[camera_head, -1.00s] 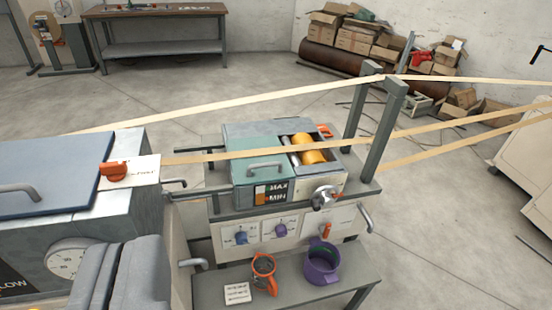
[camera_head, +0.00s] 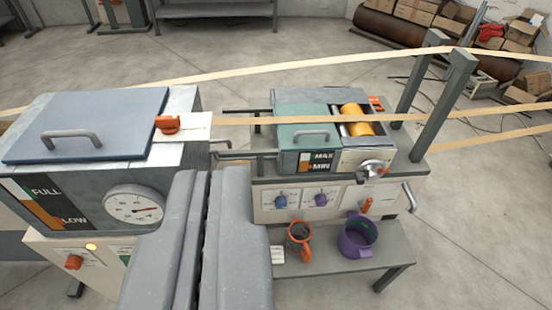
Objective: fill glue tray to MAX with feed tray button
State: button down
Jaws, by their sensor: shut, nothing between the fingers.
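The glue tray (camera_head: 300,139) is the teal-lidded box right of centre. Its front gauge (camera_head: 318,162) reads MAX above MIN, with an orange and dark strip beside the words; the exact level is too small to tell. A yellow roller (camera_head: 357,124) shows in its open part. My gripper (camera_head: 208,178) is shut and empty at bottom centre, pointing up between the left tank (camera_head: 150,149) and the tray. Below the tank, a panel (camera_head: 50,250) bears an orange knob (camera_head: 73,262), a lit yellow lamp (camera_head: 91,246) and a partly hidden green piece (camera_head: 125,256). No label reading feed tray is legible.
The tank has a FULL/LOW gauge (camera_head: 50,206), a round dial (camera_head: 134,207) and an orange lever (camera_head: 168,124). Paper strips (camera_head: 240,119) cross above the tray. Blue and purple knobs (camera_head: 281,201) sit below it. An orange mug (camera_head: 300,238) and purple pot (camera_head: 357,238) stand on a bench.

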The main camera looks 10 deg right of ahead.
jog(key=w+a+f+n+g+b, duration=0.1)
jog(key=w+a+f, duration=0.35)
jog(key=f, duration=0.75)
jog(key=w+a+f+n+g+y+b, duration=0.1)
jog(key=w+a+f, duration=0.1)
jog(key=w+f, duration=0.75)
jog(key=w+a+f+n+g+b, duration=0.15)
jog(key=w+a+f, duration=0.25)
jog(key=f, duration=0.9)
jog(key=a+f+n+g+b, duration=0.1)
jog(key=a+f, duration=0.1)
jog(key=f, duration=0.8)
jog(key=s+a+f+n+g+y+b, duration=0.1)
jog(key=a+f, duration=0.2)
jog(key=f, duration=0.8)
jog(key=s+a+f+n+g, duration=0.1)
jog(key=a+f, duration=0.2)
jog(key=f, duration=0.8)
jog(key=shift+s+a+y+b, duration=0.2)
jog(key=shift+a+y+b, duration=0.1)
jog(key=shift+b, duration=0.1)
jog(key=shift+w+d+f+n, duration=0.1)
jog(key=shift+n, duration=0.15)
jog(key=w+p, duration=0.2)
jog(key=w, duration=0.6)
jog(key=shift+w+d, duration=0.15)
jog(key=shift+w, duration=0.15)
jog(key=shift+w+p, duration=0.1)
jog(key=shift+p, duration=0.2)
jog(key=shift+w+p, duration=0.3)
